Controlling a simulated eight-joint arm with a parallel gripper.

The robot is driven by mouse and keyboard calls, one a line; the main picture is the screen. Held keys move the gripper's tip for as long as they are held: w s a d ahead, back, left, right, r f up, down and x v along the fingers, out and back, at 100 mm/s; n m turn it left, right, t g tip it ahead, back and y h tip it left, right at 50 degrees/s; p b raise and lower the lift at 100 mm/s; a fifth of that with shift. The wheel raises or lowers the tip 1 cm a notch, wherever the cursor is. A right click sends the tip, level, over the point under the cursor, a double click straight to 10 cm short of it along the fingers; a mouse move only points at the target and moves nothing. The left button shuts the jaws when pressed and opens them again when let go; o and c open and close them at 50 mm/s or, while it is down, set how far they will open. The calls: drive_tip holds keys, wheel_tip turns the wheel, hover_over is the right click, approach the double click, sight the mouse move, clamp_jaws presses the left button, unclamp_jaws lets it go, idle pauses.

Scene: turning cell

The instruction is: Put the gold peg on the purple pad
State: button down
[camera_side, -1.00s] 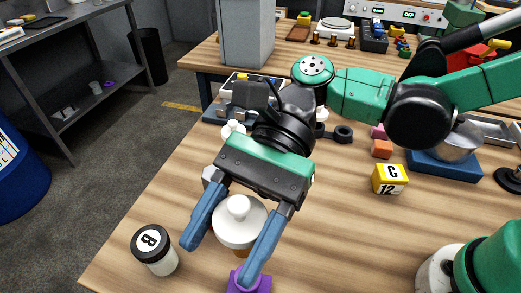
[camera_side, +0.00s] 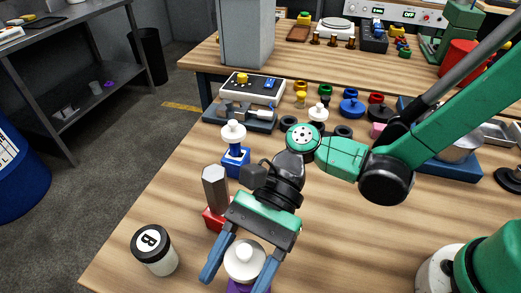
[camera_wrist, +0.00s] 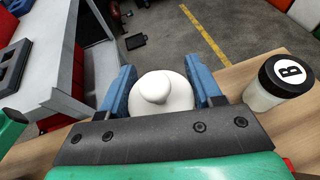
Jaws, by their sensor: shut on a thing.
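The gold peg shows only its white knobbed cap (camera_side: 245,258) in the side view; its gold body is hidden below the cap. My gripper (camera_side: 238,276) is shut on the peg, one blue finger on each side of it. The cap also shows between the fingers in the wrist view (camera_wrist: 162,98). The purple pad (camera_side: 236,287) shows at the bottom edge of the side view, right under the peg and partly hidden. I cannot tell whether the peg touches the pad.
A jar with a black B lid (camera_side: 154,250) stands left of my gripper. A grey hexagonal post (camera_side: 215,188) on a red base (camera_side: 213,220) stands close behind it. A white-capped blue piece (camera_side: 235,150) stands farther back.

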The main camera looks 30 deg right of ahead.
drive_tip(key=shift+c, duration=0.8)
unclamp_jaws()
drive_tip(key=shift+f, duration=0.1)
drive_tip(key=w+d+r+n+t+h, duration=0.1)
drive_tip(key=w+d+n+t+h, duration=0.2)
drive_tip(key=d, duration=0.6)
drive_tip(key=w+d+r+n+t+h, duration=0.2)
drive_tip(key=w+d+n+t+h, duration=0.1)
drive_tip(key=d, duration=0.6)
drive_tip(key=w+d+r+n+t+h, duration=0.1)
drive_tip(key=w+d+n+t+h, duration=0.2)
drive_tip(key=d+n+t+h, duration=0.2)
drive_tip(key=shift+w+d+r+n+t+h, duration=0.15)
drive_tip(key=shift+d+r+n+t+h, duration=0.2)
drive_tip(key=shift+d+t, duration=1.75)
